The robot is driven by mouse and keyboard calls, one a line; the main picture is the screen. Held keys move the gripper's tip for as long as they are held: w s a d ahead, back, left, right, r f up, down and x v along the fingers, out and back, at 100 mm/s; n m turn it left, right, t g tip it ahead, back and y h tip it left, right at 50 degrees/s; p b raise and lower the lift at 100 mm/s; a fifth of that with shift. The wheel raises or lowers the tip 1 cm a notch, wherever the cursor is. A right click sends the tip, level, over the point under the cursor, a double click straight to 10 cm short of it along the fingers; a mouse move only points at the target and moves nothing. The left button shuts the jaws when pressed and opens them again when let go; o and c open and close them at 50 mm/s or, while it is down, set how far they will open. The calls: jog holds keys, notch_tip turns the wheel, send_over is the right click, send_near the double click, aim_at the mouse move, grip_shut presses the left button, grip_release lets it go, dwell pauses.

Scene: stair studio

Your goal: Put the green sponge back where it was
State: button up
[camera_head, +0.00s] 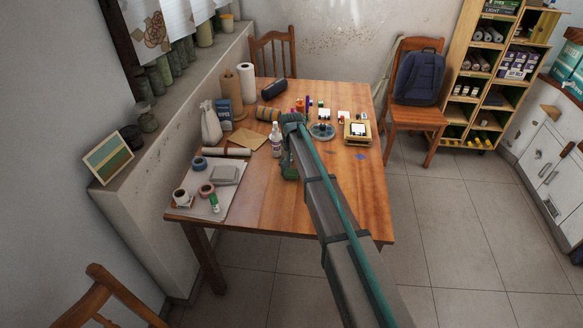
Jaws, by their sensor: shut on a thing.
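My arm reaches in from the bottom right over the wooden table (342,206). My gripper (289,162) is at its far end, over the middle of the table and just right of a white bottle. A small dark green shape (290,173) shows at the gripper, partly hidden by my arm; it appears to be the green sponge, held in the shut jaws. The fingertips are too small to make out. I cannot tell whether the sponge touches the tabletop.
A white bottle (276,140) stands close left of the gripper. A pale board (225,208) with tape rolls lies at the table's left front. A round dish (322,137) and a wooden box (357,140) are behind right. The table's right front is clear.

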aim_at(292, 169)
jog(key=shift+f, duration=0.15)
jog(key=o, duration=1)
notch_tip(292, 169, up, 12)
jog(key=b, duration=0.3)
jog(key=shift+r, duration=0.2)
